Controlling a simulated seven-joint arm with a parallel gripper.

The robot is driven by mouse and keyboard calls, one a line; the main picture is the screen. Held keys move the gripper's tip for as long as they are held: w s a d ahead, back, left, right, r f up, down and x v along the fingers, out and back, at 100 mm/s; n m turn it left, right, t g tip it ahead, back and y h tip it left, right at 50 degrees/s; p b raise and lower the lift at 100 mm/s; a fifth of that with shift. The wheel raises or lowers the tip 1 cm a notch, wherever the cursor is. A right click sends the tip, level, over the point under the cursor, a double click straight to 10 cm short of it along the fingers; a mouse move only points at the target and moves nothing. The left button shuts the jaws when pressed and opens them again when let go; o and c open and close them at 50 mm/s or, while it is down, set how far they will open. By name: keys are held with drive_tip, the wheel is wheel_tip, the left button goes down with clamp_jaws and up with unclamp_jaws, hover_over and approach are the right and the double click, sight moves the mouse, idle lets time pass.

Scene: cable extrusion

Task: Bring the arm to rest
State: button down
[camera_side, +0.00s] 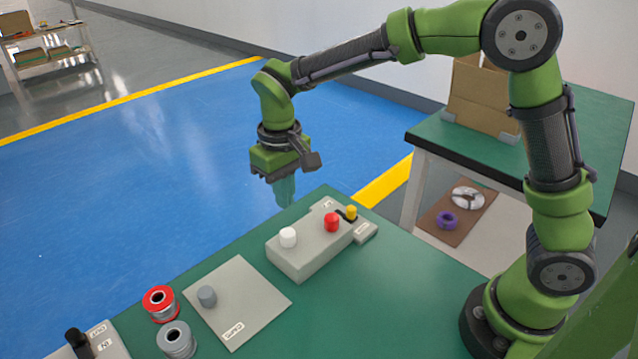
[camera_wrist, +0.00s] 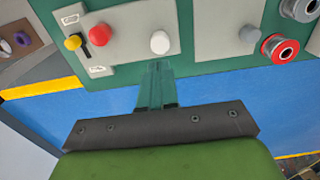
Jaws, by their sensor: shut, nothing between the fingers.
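My gripper (camera_side: 285,192) hangs from my green arm in the side view, fingers pointing down, above the far edge of the green table (camera_side: 400,280). Its teal fingers are shut with nothing between them, and they also show in the wrist view (camera_wrist: 157,75). The gripper is apart from the grey control box (camera_side: 310,248), which carries a white knob (camera_side: 288,237) and a red knob (camera_side: 331,222). A yellow knob (camera_side: 351,212) stands at the box's far end. In the wrist view the fingertips appear just below the white knob (camera_wrist: 160,42).
A grey plate (camera_side: 237,302) with a grey peg (camera_side: 207,296), a red-rimmed spool (camera_side: 160,303) and a grey spool (camera_side: 176,339) are at the front left. A black lever unit (camera_side: 78,343) stands at the corner. A cardboard box (camera_side: 480,96) is on the back table. Blue floor lies beyond.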

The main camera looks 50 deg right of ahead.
drive_tip(key=shift+f, duration=0.1)
drive_tip(key=shift+s+f, duration=0.35)
drive_tip(key=shift+s, duration=0.1)
drive_tip(key=s+d+r+m+t+y, duration=0.1)
drive_tip(key=s+d+r+m+t, duration=0.1)
drive_tip(key=s+d+r, duration=0.3)
drive_tip(key=s+d+r+m+t+y, duration=0.1)
drive_tip(key=s+d+r+t, duration=0.4)
drive_tip(key=s, duration=0.6)
drive_tip(key=shift+s+d+r+m, duration=0.2)
drive_tip(key=shift+s+d+m, duration=0.05)
drive_tip(key=shift+d+m, duration=0.3)
